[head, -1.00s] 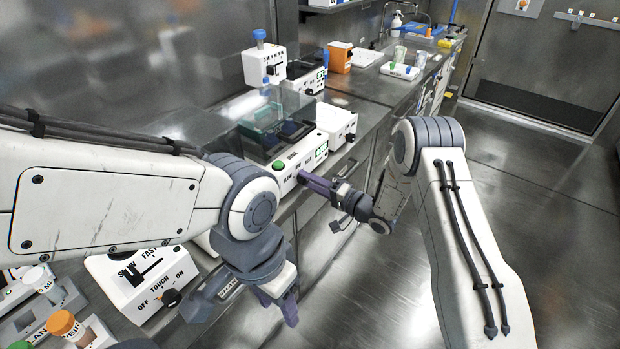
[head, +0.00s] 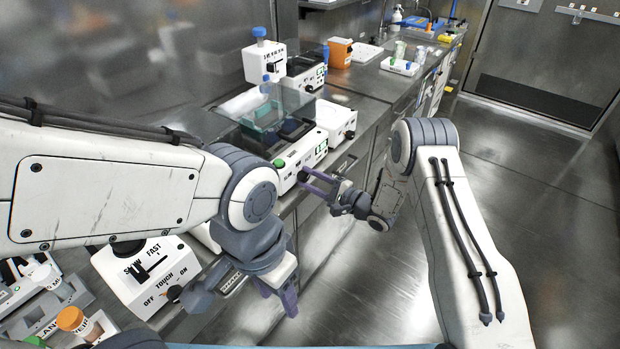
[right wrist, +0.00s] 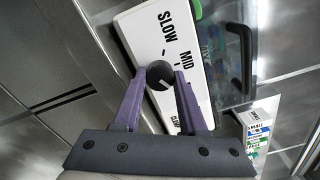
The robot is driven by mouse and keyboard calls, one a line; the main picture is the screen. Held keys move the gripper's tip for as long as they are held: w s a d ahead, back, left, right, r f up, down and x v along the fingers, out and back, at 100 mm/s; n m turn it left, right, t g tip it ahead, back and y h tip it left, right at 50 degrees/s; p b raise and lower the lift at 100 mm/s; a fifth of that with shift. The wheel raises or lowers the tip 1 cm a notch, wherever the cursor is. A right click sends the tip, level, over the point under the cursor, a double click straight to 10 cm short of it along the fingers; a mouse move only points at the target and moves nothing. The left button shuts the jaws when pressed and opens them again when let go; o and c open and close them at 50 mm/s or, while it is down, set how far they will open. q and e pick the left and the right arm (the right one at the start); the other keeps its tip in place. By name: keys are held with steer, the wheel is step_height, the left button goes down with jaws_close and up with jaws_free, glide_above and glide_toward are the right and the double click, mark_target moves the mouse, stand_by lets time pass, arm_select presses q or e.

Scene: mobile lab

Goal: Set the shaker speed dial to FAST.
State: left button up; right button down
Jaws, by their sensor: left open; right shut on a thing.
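The shaker (head: 291,179) is a white box with a green button and a clear-lidded teal platform, on the bench at the centre of the head view. Its front panel (right wrist: 146,30) shows SLOW and MID in the right wrist view; a lower label is partly hidden by a finger. My right gripper (head: 304,177) is at the shaker's front. In the right wrist view its purple fingers (right wrist: 160,82) are shut on the dark round dial knob (right wrist: 159,72). A light line shows on the knob, toward the lower right. My left gripper (head: 278,299) is open and empty, beyond the bench's front edge.
A white box (head: 147,285) marked SLOW, FAST, OFF, TOUCH and ON stands at lower left, near my left arm. Another white box (head: 337,119) adjoins the shaker. The floor (head: 545,180) to the right is clear.

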steer(key=shift+s+f, duration=0.1)
steer(key=shift+f, duration=0.05)
stand_by(0.3)
steer(key=shift+c, duration=2.2)
jaws_free()
steer(key=b+v, duration=0.1)
steer(key=v, duration=0.9)
steer(key=shift+s+d, duration=0.15)
steer(key=shift+d, duration=0.1)
steer(key=w+a+r+n+g+h, duration=0.1)
steer(key=w+a+r+n+h, duration=0.2)
steer(key=a+n+h, duration=0.1)
steer(key=s+a+r+n+g+h+p, duration=0.2)
steer(key=s+r+n+h+p, duration=0.1)
steer(key=s+r+n+h, duration=0.4)
steer(key=s+r+n+g+h, duration=0.1)
steer(key=s+r+n+g, duration=0.1)
steer(key=s, duration=0.8)
steer(key=s+d+r+n+g+p, duration=0.1)
steer(key=s+r+n+g, duration=0.2)
steer(key=s, duration=0.7)
steer(key=s+d+r+n+g+h, duration=0.1)
steer(key=s+r+n+g, duration=0.1)
steer(key=s, duration=0.7)
steer(key=shift+s+d+r+n+g+h, duration=0.15)
steer(key=shift+s+r+n+g+h, duration=0.2)
steer(key=shift+r+n, duration=0.5)
